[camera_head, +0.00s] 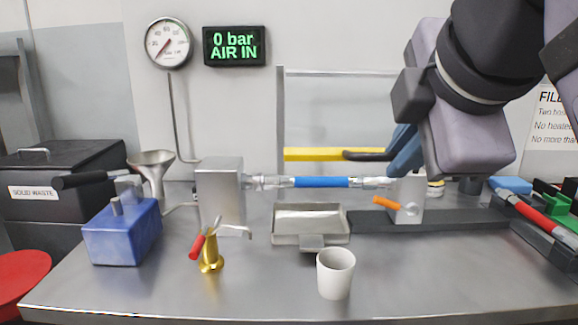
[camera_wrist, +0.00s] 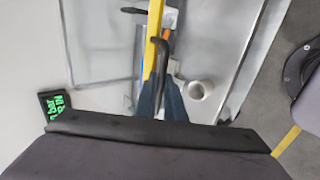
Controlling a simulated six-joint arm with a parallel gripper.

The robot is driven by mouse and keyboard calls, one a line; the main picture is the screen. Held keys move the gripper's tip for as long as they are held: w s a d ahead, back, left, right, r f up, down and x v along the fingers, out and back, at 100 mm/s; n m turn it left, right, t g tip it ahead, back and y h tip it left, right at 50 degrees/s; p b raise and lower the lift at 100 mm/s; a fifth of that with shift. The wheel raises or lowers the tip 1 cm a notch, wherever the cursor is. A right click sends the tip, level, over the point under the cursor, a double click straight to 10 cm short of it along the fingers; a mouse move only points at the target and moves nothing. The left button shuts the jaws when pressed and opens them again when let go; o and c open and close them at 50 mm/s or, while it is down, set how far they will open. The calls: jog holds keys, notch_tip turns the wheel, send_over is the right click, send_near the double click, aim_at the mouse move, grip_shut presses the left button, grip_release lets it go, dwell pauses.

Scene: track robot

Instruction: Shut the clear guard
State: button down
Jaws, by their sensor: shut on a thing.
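The clear guard shows as a see-through panel with a thin grey frame (camera_head: 281,110) and a yellow bar (camera_head: 312,154) carrying a black handle (camera_head: 367,155). The yellow bar lies across the view, a little above the blue-sleeved tube (camera_head: 320,182); how far the guard is open I cannot tell. My gripper (camera_head: 394,160) is at the right end of the handle. In the wrist view, my gripper's blue fingers (camera_wrist: 160,98) are shut on the black handle (camera_wrist: 162,50), with the yellow bar (camera_wrist: 153,38) alongside. My arm hides part of the guard's right side.
A metal block (camera_head: 220,190) holds the tube's left end. A shallow metal tray (camera_head: 310,239), white cup (camera_head: 335,273), brass piece with red handle (camera_head: 210,262) and blue box (camera_head: 122,236) stand on the bench. An orange lever (camera_head: 384,203) is below my gripper. The gauge display reads 0 bar.

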jog(key=shift+w, duration=0.15)
jog(key=shift+w+f+b, duration=0.3)
jog(key=shift+f+b, duration=0.45)
jog(key=shift+f, duration=0.15)
jog(key=shift+w+f+b, duration=0.3)
jog(key=shift+f+b, duration=0.45)
jog(key=shift+f, duration=0.15)
jog(key=shift+w+f+b, duration=0.3)
jog(key=shift+f+b, duration=0.45)
jog(key=shift+f, duration=0.15)
jog(key=c, duration=1.6)
grip_release()
jog(key=shift+c, duration=0.2)
jog(key=shift+o, duration=0.3)
jog(key=shift+r, duration=0.2)
jog(key=shift+c, duration=0.2)
